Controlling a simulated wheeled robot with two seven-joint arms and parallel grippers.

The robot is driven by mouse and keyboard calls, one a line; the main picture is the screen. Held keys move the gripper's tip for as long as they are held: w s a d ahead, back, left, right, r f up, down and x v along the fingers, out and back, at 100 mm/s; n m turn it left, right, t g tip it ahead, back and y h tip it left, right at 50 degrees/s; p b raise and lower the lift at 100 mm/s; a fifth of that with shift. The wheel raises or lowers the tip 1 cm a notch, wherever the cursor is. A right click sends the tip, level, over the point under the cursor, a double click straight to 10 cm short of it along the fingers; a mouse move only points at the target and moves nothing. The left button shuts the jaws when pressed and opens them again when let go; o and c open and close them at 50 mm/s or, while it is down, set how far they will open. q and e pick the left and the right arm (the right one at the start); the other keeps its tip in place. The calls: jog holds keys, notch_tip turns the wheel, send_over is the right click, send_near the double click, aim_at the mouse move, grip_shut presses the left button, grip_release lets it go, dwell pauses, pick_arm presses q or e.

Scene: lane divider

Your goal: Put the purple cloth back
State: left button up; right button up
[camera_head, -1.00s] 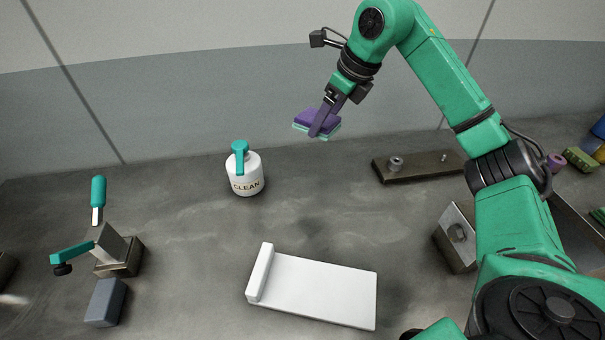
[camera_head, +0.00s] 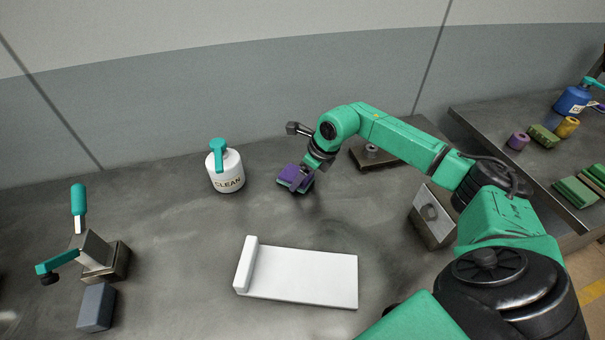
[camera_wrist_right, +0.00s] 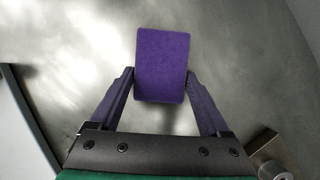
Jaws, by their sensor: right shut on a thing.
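The purple cloth (camera_head: 294,176) is a small purple block-like pad with a teal layer along its lower edge in the head view. My right gripper (camera_head: 303,177) is shut on it, low at the back of the grey bench, to the right of the white CLEAN bottle. In the right wrist view the purple cloth (camera_wrist_right: 162,64) sits between the two fingertips of the right gripper (camera_wrist_right: 160,80), with bare grey bench beyond it. Whether the cloth touches the bench is hard to tell. My left gripper is not in view.
The white CLEAN bottle (camera_head: 227,172) stands left of the cloth. A white board (camera_head: 305,277) lies in front. A dark plate with a knob (camera_head: 362,158) lies behind my right arm. A clamp (camera_head: 93,255) and grey block (camera_head: 96,306) are at left. A second bench (camera_head: 505,115) is at right.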

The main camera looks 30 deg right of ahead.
jog(key=shift+f, duration=0.1)
jog(key=o, duration=1)
jog(key=shift+c, duration=0.2)
jog(key=shift+o, duration=1)
jog(key=shift+r, duration=0.25)
jog(key=b+v, duration=0.2)
jog(key=v, duration=1)
jog(key=shift+f, duration=0.15)
